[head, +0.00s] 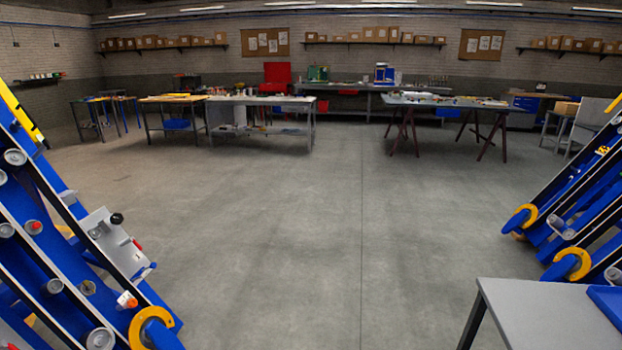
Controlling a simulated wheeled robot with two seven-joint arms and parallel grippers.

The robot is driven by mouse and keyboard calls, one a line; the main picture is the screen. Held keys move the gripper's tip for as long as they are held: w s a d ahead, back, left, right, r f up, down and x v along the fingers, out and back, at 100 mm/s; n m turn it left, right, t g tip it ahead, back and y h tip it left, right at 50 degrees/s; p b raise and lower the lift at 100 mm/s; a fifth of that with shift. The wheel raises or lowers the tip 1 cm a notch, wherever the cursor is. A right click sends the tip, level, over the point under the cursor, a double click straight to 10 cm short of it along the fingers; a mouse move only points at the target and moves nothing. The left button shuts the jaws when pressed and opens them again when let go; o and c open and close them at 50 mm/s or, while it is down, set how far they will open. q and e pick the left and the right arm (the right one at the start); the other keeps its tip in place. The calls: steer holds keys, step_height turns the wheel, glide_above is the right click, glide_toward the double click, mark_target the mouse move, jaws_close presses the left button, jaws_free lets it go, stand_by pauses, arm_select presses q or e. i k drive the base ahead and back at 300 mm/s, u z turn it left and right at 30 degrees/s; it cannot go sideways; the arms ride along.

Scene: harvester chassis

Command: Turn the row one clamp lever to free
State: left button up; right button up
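A blue harvester frame (58,185) with rollers stands tilted at the left edge and is cut off by the picture. A grey plate (103,239) on it carries a black knob (116,219) and small red parts. Red-tipped fittings (127,300) sit lower on the frame, above a yellow ring (152,328). I cannot tell which of these, if any, is the row one clamp lever, nor its position. A second blue frame (575,205) with yellow rings stands at the right edge. Neither of my grippers is in view.
A grey table (540,315) with a blue tray (608,300) stands at the lower right. The concrete floor (330,240) in the middle is clear. Workbenches (262,101) and a trestle table (440,100) stand farther back.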

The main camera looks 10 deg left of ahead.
mark_target(131, 239)
steer(key=u, duration=0.15)
steer(key=i, duration=2.35)
steer(key=u, duration=1)
steer(key=i, duration=1.55)
steer(key=u, duration=0.6)
